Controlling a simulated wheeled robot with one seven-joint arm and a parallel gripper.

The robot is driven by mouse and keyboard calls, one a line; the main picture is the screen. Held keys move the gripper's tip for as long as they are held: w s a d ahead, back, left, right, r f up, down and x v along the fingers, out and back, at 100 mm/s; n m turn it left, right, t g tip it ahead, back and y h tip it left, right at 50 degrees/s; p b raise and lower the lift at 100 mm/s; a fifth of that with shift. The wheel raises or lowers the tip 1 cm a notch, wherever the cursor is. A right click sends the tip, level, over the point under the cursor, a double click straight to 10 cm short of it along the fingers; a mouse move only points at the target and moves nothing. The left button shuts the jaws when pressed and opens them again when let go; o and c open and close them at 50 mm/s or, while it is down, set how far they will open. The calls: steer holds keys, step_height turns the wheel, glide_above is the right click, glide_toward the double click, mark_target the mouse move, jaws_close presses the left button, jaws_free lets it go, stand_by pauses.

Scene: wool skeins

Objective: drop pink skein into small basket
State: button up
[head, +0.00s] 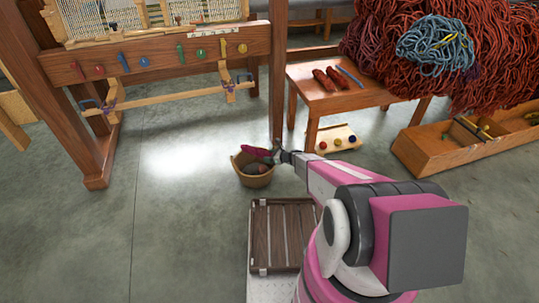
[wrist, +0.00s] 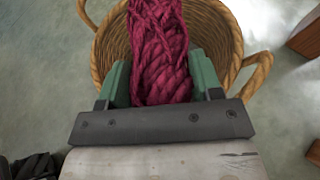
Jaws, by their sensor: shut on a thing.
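The pink skein (wrist: 158,55) is a thick dark-pink twist of wool; in the head view (head: 258,152) it sticks out to the left from my gripper. My gripper (wrist: 162,82), with green fingers, is shut on the skein's near end; the head view shows it small (head: 277,156). The small basket (head: 253,178) is round and wicker with side handles, and stands on the floor. In the wrist view the basket (wrist: 222,42) lies below the skein, which is over its opening. A dark thing shows inside the basket in the head view. The skein hides much of the basket's inside in the wrist view.
A low wooden table (head: 330,98) with red skeins stands behind, right of a loom post (head: 278,80). A big heap of red yarn (head: 400,55) and a wooden box (head: 440,155) are at right. A slatted crate (head: 282,235) is in front. Floor at left is clear.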

steer(key=o, duration=1)
steer(key=shift+o, duration=0.2)
steer(key=v, duration=1)
steer(key=shift+d, duration=0.3)
steer(key=shift+s+r, duration=0.1)
steer(key=shift+s, duration=0.05)
